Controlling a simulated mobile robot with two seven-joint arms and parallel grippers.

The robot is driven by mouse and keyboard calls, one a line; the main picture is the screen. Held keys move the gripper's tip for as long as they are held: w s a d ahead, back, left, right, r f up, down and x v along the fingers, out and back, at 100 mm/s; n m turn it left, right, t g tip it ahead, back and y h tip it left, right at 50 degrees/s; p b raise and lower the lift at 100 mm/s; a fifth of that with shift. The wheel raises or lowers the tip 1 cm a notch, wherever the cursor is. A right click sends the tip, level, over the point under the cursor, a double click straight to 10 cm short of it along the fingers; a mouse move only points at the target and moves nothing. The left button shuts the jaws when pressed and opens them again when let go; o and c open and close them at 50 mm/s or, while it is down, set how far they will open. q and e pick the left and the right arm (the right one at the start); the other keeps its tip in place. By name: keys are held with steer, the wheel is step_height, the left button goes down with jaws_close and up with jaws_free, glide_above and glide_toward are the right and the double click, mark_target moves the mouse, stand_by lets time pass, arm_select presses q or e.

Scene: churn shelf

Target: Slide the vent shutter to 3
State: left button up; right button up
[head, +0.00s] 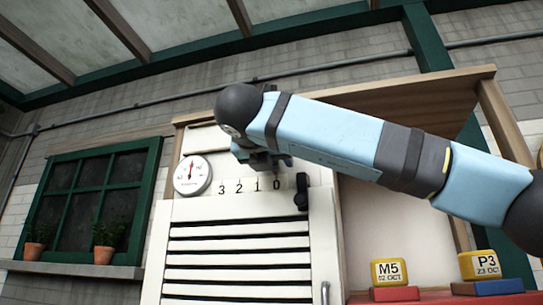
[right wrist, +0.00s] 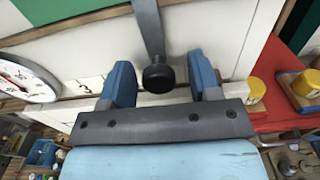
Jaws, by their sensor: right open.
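The vent shutter (head: 238,262) is a white panel with dark horizontal slats. Above it is a scale strip (head: 249,186) marked 3, 2, 1, 0 from left to right. A black knob (head: 302,192) sits at the right end of the strip, just right of the 0. My right gripper (head: 268,160) is in front of the wall just above the scale, up and left of the knob in the head view. In the right wrist view its two blue fingers are open, and a round black knob (right wrist: 158,76) shows between them with no visible contact. My left gripper is not in view.
A round white gauge (head: 192,175) is left of the scale. A metal handle (head: 325,292) is at the panel's lower right. Potted plants (head: 107,240) stand on the window ledge.

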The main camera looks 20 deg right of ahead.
mark_target(239, 171)
steer(key=shift+c, duration=0.5)
jaws_close()
steer(key=w+a, duration=0.1)
steer(key=a, duration=0.1)
steer(key=w+a, duration=0.2)
steer(key=a, duration=0.1)
steer(key=w+a, duration=0.2)
steer(key=shift+a, duration=0.2)
steer(key=shift+s+d, duration=0.2)
steer(key=shift+d, duration=0.1)
steer(key=shift+o, duration=0.5)
jaws_free()
steer(key=shift+a, duration=0.15)
steer(key=shift+s, duration=0.1)
